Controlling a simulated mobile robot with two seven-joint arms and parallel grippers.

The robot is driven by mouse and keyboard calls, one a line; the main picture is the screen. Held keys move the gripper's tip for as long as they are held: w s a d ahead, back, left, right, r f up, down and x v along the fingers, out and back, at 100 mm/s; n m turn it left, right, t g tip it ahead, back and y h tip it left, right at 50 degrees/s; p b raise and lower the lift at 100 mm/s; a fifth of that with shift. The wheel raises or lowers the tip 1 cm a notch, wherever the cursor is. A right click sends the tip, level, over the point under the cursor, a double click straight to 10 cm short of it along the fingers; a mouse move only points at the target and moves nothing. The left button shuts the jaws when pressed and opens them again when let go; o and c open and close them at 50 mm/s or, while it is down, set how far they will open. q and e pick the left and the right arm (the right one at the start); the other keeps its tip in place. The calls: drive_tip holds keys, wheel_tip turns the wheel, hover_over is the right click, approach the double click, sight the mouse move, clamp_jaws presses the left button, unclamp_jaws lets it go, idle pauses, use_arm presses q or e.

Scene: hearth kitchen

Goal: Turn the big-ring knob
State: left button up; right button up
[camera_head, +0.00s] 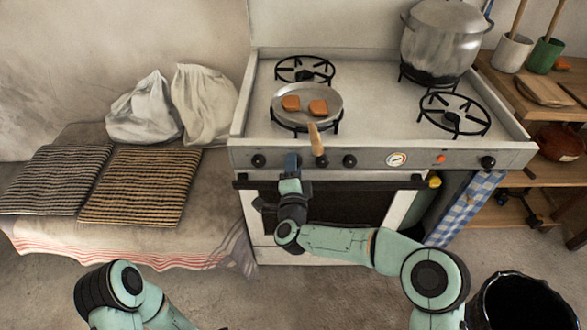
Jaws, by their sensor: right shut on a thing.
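The stove's front panel (420,157) carries a row of dark knobs. A left knob (258,160), two middle knobs (321,161) (349,161) and a far-right knob (488,162) show. My right gripper (292,163) is at the panel between the left knob and the first middle one, shut on a knob that it hides. I cannot tell from any marking which knob is the big-ring one, nor how the held knob is turned. My left gripper is out of view; only part of my left arm shows at the bottom left.
A frying pan (333,99) with two brown pieces sits on the front-left burner, its handle reaching toward the panel near my gripper. A large pot (440,45) stands at the back right. The oven rail (360,184) runs below the knobs. A black bin (520,305) stands lower right.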

idle(0.3)
drive_tip(key=o, duration=1.1)
drive_tip(key=shift+c, duration=0.2)
drive_tip(key=shift+s, duration=0.15)
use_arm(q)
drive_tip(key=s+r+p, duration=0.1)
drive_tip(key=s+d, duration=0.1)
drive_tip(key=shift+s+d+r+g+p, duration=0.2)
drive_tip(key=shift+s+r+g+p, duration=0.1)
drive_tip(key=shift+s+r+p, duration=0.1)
use_arm(e)
drive_tip(key=s, duration=1.3)
drive_tip(key=shift+f, duration=0.1)
